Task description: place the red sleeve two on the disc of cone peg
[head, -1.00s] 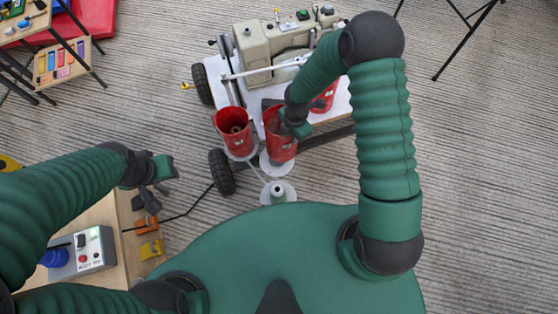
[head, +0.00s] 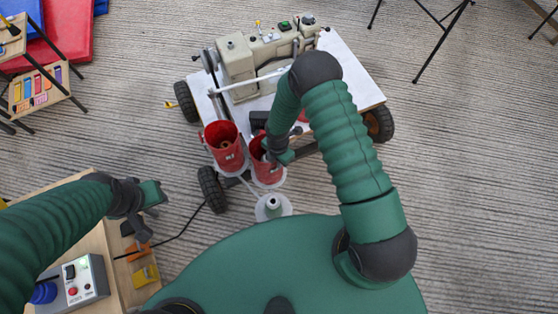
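Red sleeves stand in a row on the cart's near side. The left red sleeve (head: 223,147) is upright on a white disc. The middle red sleeve (head: 267,172) stands by another white disc, partly hidden by my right gripper (head: 272,157). That gripper is at the sleeve's upper rim; its fingertips are hidden, so its grip is unclear. A third red patch (head: 303,117) shows behind my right arm. The cone peg (head: 273,204) stands bare on its white disc, nearer me than the middle sleeve. My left gripper (head: 146,214) is open and empty, far left of the sleeves.
The wheeled cart (head: 350,75) carries a beige machine (head: 250,62). A wooden table (head: 112,248) at lower left holds a grey control box (head: 75,283) and yellow and orange pieces. The floor on the right is clear, apart from thin black stand legs at the top.

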